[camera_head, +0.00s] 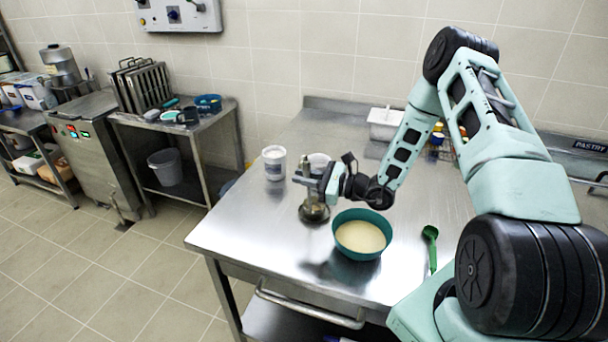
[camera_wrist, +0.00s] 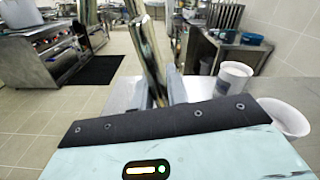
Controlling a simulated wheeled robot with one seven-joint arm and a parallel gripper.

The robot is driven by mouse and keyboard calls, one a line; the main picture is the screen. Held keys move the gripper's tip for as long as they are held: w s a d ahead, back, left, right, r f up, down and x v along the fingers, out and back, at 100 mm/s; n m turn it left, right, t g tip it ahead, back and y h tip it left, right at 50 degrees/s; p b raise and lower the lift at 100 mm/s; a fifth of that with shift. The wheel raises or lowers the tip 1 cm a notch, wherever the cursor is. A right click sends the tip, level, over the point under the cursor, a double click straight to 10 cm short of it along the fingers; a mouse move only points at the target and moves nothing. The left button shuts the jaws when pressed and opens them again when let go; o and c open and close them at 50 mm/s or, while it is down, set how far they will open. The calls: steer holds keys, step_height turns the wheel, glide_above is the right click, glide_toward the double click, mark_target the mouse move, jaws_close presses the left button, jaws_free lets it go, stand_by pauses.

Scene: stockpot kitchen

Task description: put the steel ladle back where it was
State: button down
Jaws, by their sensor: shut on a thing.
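The steel ladle (camera_head: 314,209) is upright at the left of the teal bowl, its bowl end low over or on the steel table; I cannot tell whether it touches. My gripper (camera_head: 309,180) is shut on its handle. In the wrist view the shiny ladle handle (camera_wrist: 147,45) rises, slightly tilted, from between the fingers of my gripper (camera_wrist: 160,88). The ladle's bowl end is hidden there. The teal bowl (camera_head: 361,235) holds a pale cream-coloured filling and stands just right of the ladle. A dark round patch shows around the ladle's bowl end.
On the steel table (camera_head: 250,215), a white tub (camera_head: 274,163) and a smaller white cup (camera_head: 319,162) stand behind my gripper. A green spoon (camera_head: 431,247) lies right of the bowl. A white container (camera_head: 384,124) is at the back. The table's left front is clear.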

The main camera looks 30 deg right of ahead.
steer(key=shift+f, duration=0.15)
steer(key=c, duration=1.4)
jaws_free()
